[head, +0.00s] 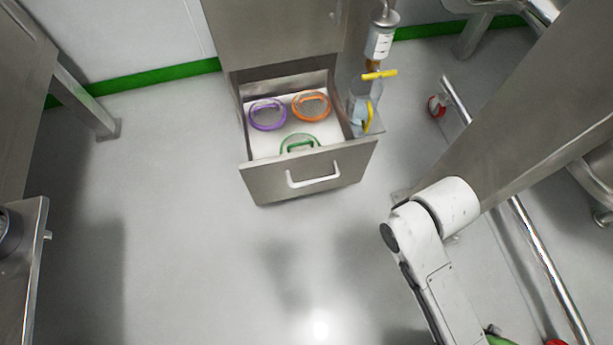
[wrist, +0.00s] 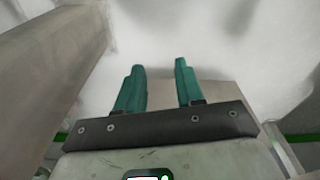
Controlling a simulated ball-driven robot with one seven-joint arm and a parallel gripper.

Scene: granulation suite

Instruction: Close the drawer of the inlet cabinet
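The inlet cabinet (head: 275,35) is a steel cabinet at the top middle of the head view. Its drawer (head: 265,181) is pulled open toward me, with a white handle (head: 313,178) on its front. Purple, orange and green ring-shaped items with handles lie inside the drawer. My gripper (wrist: 157,68) shows in the wrist view with two teal fingers apart and nothing between them. In the head view my arm is at the lower right, away from the drawer, and the gripper itself is out of frame.
A clear vessel with yellow handles (head: 378,74) stands right beside the drawer. Steel equipment with rails (head: 540,250) takes up the right side. A steel bench (head: 35,255) is at the left edge. The floor (head: 200,260) in front of the drawer is clear.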

